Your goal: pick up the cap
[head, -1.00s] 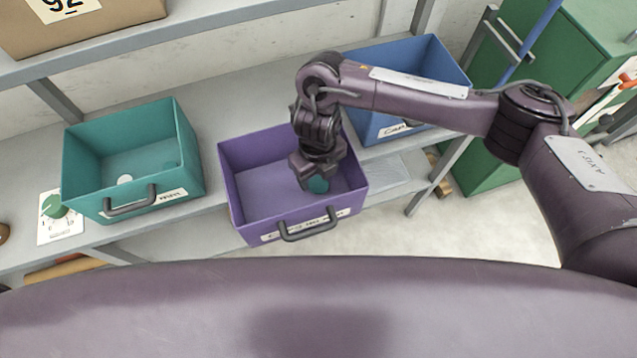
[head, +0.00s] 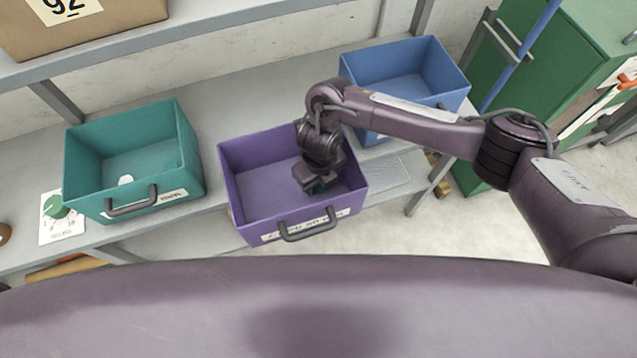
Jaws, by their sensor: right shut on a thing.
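The cap (head: 320,188) shows as a small teal patch at my right gripper, inside the purple bin (head: 248,219). Most of it is hidden by the gripper. My right gripper (head: 317,182) points down into the right part of this bin and is shut on the cap. I cannot tell whether the cap touches the bin floor. My left gripper is not in view.
A teal bin (head: 86,160) with a small white piece (head: 125,180) in it stands to the left on the grey shelf (head: 228,101). A blue bin (head: 445,88) stands behind my right arm. A cardboard box (head: 120,18) sits on the upper shelf.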

